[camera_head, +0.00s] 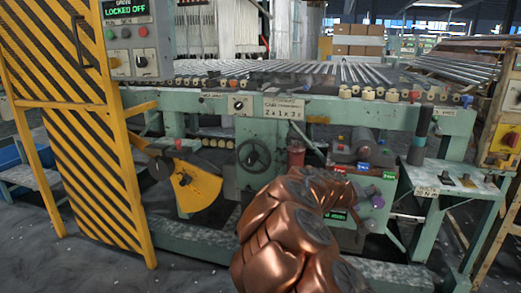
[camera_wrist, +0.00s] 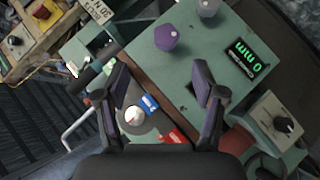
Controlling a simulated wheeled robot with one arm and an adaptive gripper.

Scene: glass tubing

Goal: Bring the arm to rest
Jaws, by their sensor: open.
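My gripper (camera_wrist: 160,68) is open in the wrist view, its two dark fingers spread wide with nothing held between them. It is over a green control box (camera_wrist: 155,65) with a purple knob (camera_wrist: 167,38), a grey knob (camera_wrist: 208,8) and a lit green display (camera_wrist: 243,56). A white knob (camera_wrist: 134,116) with blue and red labels lies near the left finger. In the head view my copper-coloured arm (camera_head: 290,235) reaches toward the control box (camera_head: 375,185) and partly covers it. My gripper cannot be made out there.
The green machine frame (camera_head: 350,110) carries a roller bed (camera_head: 300,72) above the box. A handwheel (camera_head: 253,155) and yellow quadrant (camera_head: 195,187) stand left of my arm. A yellow-black striped guard (camera_head: 85,140) with a "LOCKED OFF" panel (camera_head: 128,38) is farther left. A side shelf (camera_head: 455,180) stands right.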

